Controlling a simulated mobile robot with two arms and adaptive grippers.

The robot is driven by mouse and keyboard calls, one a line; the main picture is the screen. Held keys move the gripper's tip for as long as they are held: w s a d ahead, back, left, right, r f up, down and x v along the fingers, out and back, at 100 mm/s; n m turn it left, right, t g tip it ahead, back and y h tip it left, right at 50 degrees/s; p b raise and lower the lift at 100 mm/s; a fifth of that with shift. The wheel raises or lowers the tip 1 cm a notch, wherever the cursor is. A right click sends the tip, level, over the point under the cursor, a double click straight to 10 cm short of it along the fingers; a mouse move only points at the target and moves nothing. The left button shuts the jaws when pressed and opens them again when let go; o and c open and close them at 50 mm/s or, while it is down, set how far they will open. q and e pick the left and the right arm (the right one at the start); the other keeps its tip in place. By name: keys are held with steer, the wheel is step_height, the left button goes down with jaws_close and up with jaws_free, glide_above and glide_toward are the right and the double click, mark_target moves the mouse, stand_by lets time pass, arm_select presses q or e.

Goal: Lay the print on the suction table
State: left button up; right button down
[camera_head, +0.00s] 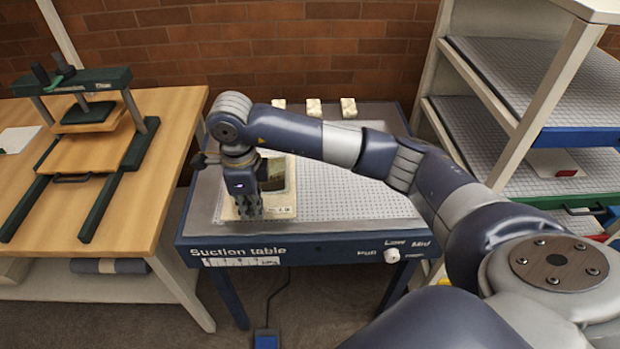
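The suction table (350,205) stands in the middle, with a light perforated top and a blue front panel. The print (281,200), a cream sheet with a dark and green picture, is over the left part of the perforated top and looks flat. Whether all of it touches the surface is unclear. My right gripper (249,208) points down over the print's left side and hides part of it. Its fingers overlap in this view, so I cannot tell whether they are open or hold the print's edge. My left gripper is out of view.
A wooden bench (170,115) with a green press (90,140) stands at the left. A shelf rack (540,110) with gridded shelves is at the right. Several small pale blocks (314,108) sit along the table's back edge. The right part of the perforated top is clear.

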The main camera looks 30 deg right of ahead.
mark_target(275, 206)
steer(key=d+p, duration=0.1)
steer(key=d, duration=0.4)
steer(key=shift+w+d+f+p, duration=0.1)
steer(key=shift+w+d+p, duration=0.05)
steer(key=shift+d+p, duration=0.15)
steer(key=d, duration=0.3)
steer(key=d+p, duration=0.1)
steer(key=d, duration=0.2)
steer(key=d+f+p, duration=0.1)
steer(key=d, duration=0.2)
steer(key=shift+w+d, duration=0.2)
steer(key=shift+w, duration=0.1)
steer(key=shift+d+f, duration=0.1)
steer(key=shift+d, duration=0.25)
steer(key=shift+d+f+p, duration=0.1)
steer(key=shift+p, duration=0.2)
step_height(275, 206, down, 3)
steer(key=shift+r+p, duration=0.1)
steer(key=shift+p, duration=0.5)
steer(key=shift+f, duration=0.3)
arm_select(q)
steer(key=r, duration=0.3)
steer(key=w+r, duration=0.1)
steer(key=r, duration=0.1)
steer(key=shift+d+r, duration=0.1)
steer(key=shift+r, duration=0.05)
arm_select(e)
steer(key=shift+f, duration=0.1)
